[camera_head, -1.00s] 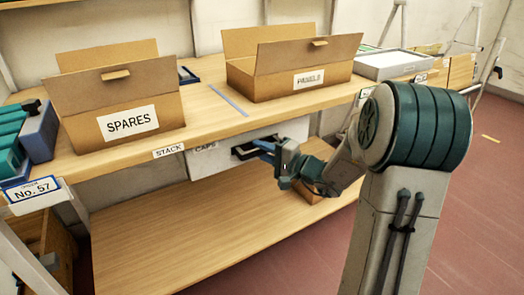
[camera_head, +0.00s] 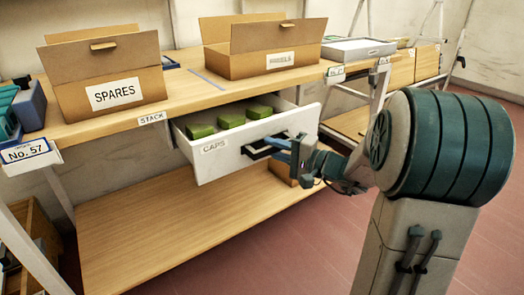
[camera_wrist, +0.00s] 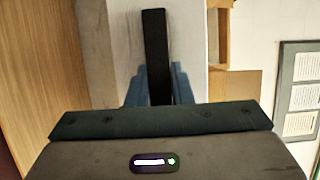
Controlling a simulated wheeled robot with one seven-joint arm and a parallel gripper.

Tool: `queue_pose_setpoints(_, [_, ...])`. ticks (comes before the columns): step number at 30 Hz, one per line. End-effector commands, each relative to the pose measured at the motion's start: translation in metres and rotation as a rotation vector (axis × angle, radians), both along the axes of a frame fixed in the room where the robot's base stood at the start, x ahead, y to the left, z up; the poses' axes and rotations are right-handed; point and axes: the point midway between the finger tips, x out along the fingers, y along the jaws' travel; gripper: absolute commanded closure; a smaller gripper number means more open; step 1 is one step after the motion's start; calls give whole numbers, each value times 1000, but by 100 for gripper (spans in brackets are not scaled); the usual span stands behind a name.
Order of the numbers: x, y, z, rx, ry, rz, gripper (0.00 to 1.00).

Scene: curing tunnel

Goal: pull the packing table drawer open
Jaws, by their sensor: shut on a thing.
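The packing table (camera_head: 190,92) has a white drawer (camera_head: 228,168) labelled CAPS under its top. The drawer stands out from the table, and several green blocks (camera_head: 231,119) show inside it. A black bar handle (camera_head: 262,151) is on its front. My gripper (camera_head: 284,146) is at the drawer front, its blue fingers closed around the handle. In the wrist view the dark handle (camera_wrist: 154,45) runs between the two fingers (camera_wrist: 156,85). The far inside of the drawer is hidden under the tabletop.
Two open cardboard boxes, one marked SPARES (camera_head: 112,95) and another (camera_head: 265,66), stand on the tabletop. A wooden lower shelf (camera_head: 170,235) lies below the drawer. A cardboard box (camera_head: 283,172) is partly hidden behind my gripper. Red floor (camera_head: 330,225) is clear at the right.

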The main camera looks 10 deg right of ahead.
Motion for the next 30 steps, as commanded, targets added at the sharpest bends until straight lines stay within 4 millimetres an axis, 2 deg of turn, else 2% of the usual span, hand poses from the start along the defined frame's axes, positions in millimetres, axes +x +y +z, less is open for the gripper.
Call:
queue_pose_setpoints(6, [-36, -16, -2, -1, 0, -1, 100])
queue_pose_setpoints(12, [-58, -24, -1, -1, 0, 3, 100])
queue_pose_setpoints(18, [-68, -28, 0, -1, 1, 6, 100])
queue_pose_setpoints(29, [-70, -29, 0, -1, 1, 6, 100])
queue_pose_setpoints(30, [-70, -29, 0, -1, 1, 6, 77])
